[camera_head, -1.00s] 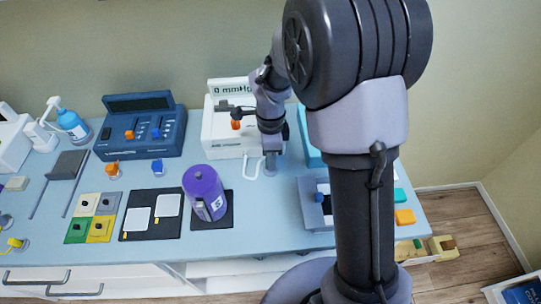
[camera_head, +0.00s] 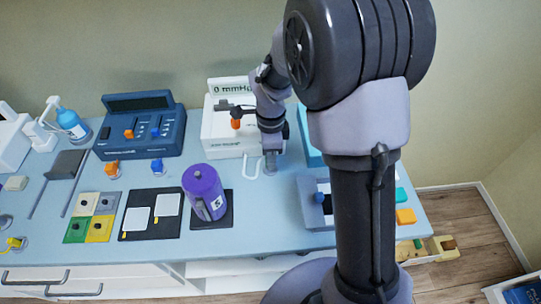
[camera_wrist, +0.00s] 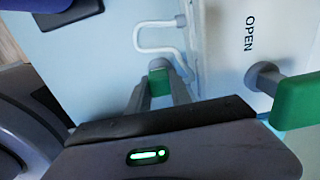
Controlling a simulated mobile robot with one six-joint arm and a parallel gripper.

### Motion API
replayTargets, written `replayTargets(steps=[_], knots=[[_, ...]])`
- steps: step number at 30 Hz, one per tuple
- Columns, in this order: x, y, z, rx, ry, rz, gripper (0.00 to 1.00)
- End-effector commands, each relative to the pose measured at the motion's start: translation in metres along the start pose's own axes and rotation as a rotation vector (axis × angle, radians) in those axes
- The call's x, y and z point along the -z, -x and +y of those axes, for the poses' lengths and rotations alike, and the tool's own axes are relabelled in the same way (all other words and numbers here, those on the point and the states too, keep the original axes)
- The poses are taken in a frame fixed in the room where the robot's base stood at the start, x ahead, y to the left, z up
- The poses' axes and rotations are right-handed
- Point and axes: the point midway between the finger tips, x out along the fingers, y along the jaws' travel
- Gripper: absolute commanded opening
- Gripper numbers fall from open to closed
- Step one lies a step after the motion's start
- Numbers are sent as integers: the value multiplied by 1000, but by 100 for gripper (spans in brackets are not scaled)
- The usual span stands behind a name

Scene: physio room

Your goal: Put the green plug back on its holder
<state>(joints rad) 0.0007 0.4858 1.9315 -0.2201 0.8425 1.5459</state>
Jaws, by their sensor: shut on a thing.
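The green plug (camera_wrist: 159,82) shows in the wrist view as a small green block between my two grey fingers. My gripper (camera_wrist: 160,93) is shut on it. A round grey post (camera_wrist: 184,68) shows just beyond the plug, against the white device's side; I cannot tell whether the two touch. The plug and my fingertips cannot be made out there. I cannot tell for sure which part is the plug's holder.
The white pressure device (camera_head: 224,138) stands behind my wrist. A looped white tube (camera_wrist: 160,48) lies beside the plug. A green-handled lever (camera_wrist: 296,102) marked OPEN juts out at right. A purple canister (camera_head: 203,188) stands to the left, and a grey box (camera_head: 313,205) lies right.

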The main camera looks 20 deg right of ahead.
Motion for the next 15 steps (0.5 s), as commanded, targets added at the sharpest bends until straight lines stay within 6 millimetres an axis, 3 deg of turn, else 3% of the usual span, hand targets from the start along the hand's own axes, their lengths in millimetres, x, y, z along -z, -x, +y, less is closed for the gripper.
replayTargets(steps=[15], knots=[[0, -3, 0, 0, 0, 0, 3]])
